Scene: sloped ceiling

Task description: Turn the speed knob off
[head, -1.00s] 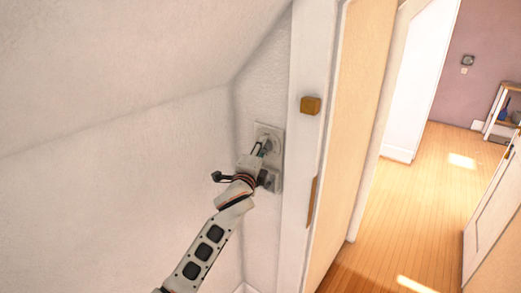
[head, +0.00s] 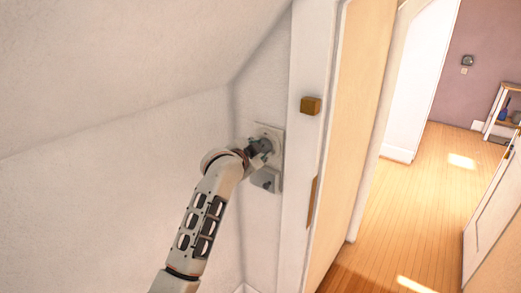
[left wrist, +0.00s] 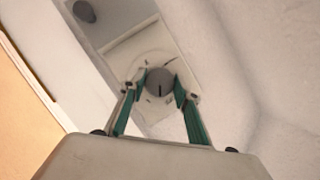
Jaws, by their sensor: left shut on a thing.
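The speed knob (left wrist: 160,80) is a round grey dial with a dark pointer line, set on a pale round dial plate with markings. It is on a light wall panel (head: 277,133), where the gripper mostly hides it in the head view. My left gripper (head: 264,146) is at the upper part of that panel. In the left wrist view, its two green-sided fingers (left wrist: 160,92) stand on either side of the knob, shut on it. The fingertips are at the dial's edges. My right gripper is in neither view.
A second dark round knob (left wrist: 84,11) sits on a grey box (head: 265,180) below the dial. A white door frame (head: 300,150) with a brass-coloured block (head: 310,105) stands close to the right. The sloped ceiling (head: 120,70) comes down on the left.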

